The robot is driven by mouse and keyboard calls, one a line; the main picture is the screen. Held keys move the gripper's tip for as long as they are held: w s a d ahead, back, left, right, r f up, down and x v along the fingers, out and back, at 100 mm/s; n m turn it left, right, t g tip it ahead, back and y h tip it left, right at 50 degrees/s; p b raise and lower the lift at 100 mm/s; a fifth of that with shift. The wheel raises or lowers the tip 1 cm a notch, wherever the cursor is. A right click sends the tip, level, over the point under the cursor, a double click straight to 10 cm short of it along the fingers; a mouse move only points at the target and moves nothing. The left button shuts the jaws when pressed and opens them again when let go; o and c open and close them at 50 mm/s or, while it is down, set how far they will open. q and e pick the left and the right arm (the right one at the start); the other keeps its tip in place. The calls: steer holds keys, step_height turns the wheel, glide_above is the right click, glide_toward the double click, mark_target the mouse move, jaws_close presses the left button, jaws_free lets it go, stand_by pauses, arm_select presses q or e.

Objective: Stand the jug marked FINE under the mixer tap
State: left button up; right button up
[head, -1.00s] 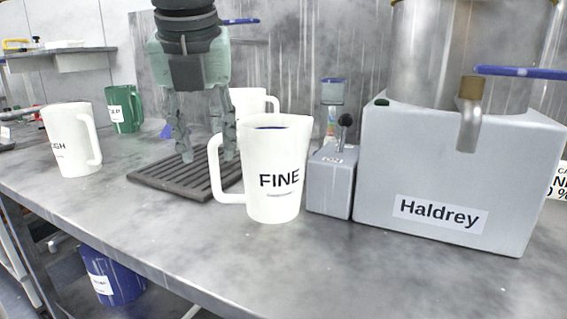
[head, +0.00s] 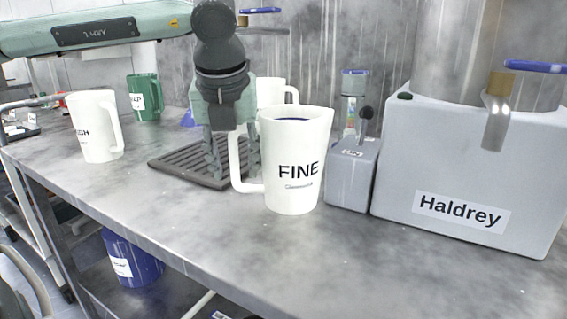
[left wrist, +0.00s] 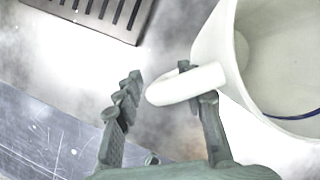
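The white jug marked FINE (head: 305,150) stands upright on the bench, its handle to the left. It also shows in the left wrist view (left wrist: 226,60), with a blue line inside. My left gripper (head: 233,168) points down at the handle, fingers apart. In the left wrist view my left gripper (left wrist: 160,78) is open; the handle passes over one finger, and the other is clear of it. I cannot tell whether that finger touches the handle. The mixer tap (head: 496,112) is a metal spout with a brass collar on the grey Haldrey box (head: 400,170). My right gripper is out of view.
A small grey box with a black knob (head: 352,175) stands between jug and Haldrey box. A dark slatted grate (head: 180,165) lies left of the jug. Another white jug (head: 95,130), a green one (head: 146,98) and a white one (head: 272,92) stand behind. The bench front is clear.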

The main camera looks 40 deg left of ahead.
arm_select(q)
jaws_close()
steer(key=shift+r, duration=0.15)
